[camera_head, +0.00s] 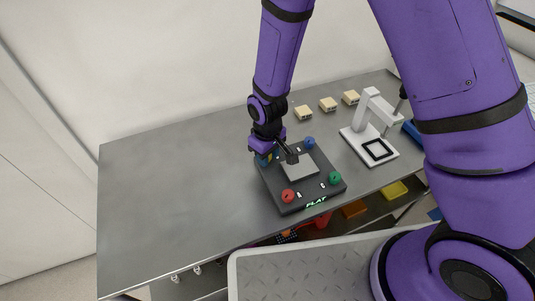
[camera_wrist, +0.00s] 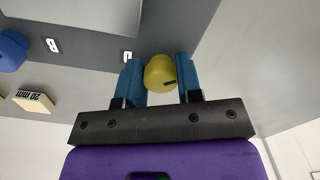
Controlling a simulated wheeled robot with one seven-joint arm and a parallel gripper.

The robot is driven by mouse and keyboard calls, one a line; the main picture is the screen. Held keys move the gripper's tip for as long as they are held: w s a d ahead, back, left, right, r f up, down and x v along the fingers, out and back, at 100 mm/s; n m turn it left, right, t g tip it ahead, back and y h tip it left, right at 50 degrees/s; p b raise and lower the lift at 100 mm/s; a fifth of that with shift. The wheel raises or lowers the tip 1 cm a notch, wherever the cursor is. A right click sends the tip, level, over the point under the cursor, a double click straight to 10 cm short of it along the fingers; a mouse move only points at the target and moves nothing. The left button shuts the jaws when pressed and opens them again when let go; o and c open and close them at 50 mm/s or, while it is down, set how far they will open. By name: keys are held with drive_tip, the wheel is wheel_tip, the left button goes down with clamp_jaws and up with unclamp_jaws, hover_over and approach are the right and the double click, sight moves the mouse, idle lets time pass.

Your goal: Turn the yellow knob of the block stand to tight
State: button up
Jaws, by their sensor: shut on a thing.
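The dark block stand (camera_head: 288,208) sits on the metal table with a light square plate (camera_head: 301,168) on top. It has a red knob (camera_head: 288,195), a green knob (camera_head: 334,178) and a blue knob (camera_head: 309,143) at three corners. My gripper (camera_head: 264,158) is over the far left corner and mostly hides the yellow knob there. In the wrist view, the yellow knob (camera_wrist: 159,70) sits between my two blue fingertips, which are shut on it. A dark mark shows on its lower right side. A green display on the stand's front edge reads "FLAT".
A white device with an arm (camera_head: 366,135) stands right of the block stand. Tan blocks (camera_head: 328,104) lie along the back; one in the wrist view (camera_wrist: 34,101) reads "20 mm". The table's left side (camera_head: 165,190) is clear. Coloured items sit on a shelf below.

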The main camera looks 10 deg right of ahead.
drive_tip(key=shift+m, duration=0.3)
drive_tip(key=o, duration=0.9)
drive_tip(key=shift+o, duration=0.2)
drive_tip(key=shift+r, duration=0.1)
wheel_tip(320, 180, up, 11)
drive_tip(key=shift+f, duration=0.2)
drive_tip(key=shift+r, duration=0.1)
